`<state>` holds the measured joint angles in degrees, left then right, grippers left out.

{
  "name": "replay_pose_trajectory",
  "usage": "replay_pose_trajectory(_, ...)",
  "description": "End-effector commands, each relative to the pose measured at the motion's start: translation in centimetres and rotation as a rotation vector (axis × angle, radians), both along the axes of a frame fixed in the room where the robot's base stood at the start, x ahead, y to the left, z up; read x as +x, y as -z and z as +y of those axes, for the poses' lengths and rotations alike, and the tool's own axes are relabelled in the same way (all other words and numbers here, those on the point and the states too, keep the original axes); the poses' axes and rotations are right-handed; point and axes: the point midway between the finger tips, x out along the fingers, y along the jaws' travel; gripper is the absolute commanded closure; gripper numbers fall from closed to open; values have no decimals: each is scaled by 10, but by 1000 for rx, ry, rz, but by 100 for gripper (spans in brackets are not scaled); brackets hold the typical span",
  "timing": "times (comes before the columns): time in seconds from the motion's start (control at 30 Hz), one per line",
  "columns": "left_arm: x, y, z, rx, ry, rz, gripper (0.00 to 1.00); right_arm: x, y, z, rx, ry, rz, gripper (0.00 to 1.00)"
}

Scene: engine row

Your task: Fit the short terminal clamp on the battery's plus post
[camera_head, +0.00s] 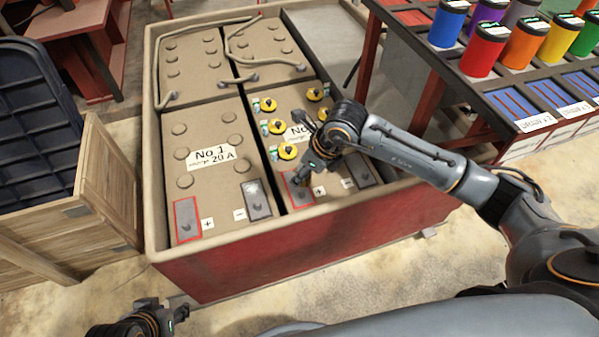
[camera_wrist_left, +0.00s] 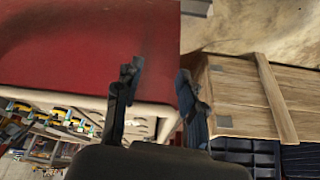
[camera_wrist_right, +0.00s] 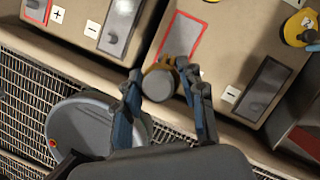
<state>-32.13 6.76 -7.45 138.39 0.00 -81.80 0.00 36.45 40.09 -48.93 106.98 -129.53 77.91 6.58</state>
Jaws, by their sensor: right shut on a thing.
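My right gripper (camera_wrist_right: 162,82) is shut on a short, round grey piece with a brassy yellow part (camera_wrist_right: 158,84), apparently the terminal clamp. It is at the lower end of the red-outlined plus terminal (camera_wrist_right: 183,36) of the front right battery (camera_head: 285,98). That terminal also shows in the head view (camera_head: 299,193), partly behind the gripper. I cannot tell whether the clamp is around the post or only above it. The minus terminal (camera_wrist_right: 264,90) is to the right. My left gripper (camera_wrist_left: 158,85) is open and empty, low in front of the box; its arm shows at the head view's bottom left.
The red box (camera_head: 300,250) holds several batteries, with No 1 (camera_head: 205,125) on the left. Yellow caps (camera_head: 287,151) stand on the front right battery. A wooden crate (camera_head: 105,185) is at left. A rack with coloured cans (camera_head: 484,48) is at right. Cables lie across the rear batteries.

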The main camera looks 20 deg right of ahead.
Motion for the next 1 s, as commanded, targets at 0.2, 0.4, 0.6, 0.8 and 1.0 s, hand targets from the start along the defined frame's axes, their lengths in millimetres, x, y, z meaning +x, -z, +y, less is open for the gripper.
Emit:
replay_pose_trajectory(0.2, -4, -7, 1, -1, 0, -11, 60, 6, 8, 0, 0, 76, -1, 100)
replay_pose_trajectory(0.4, -4, -9, 1, -1, 0, -11, 60, 6, 7, 0, -1, 80, 0, 100)
replay_pose_trajectory(0.6, -3, -9, 0, -2, 0, -15, 60, 6, 7, 0, 0, 81, 0, 100)
replay_pose_trajectory(0.8, 3, -10, -1, -7, 2, -43, 60, 6, 7, 1, 1, 97, -8, 100)
replay_pose_trajectory(1.0, 14, -13, -4, -18, 6, -98, 60, 6, 10, 1, 1, 99, -8, 100)
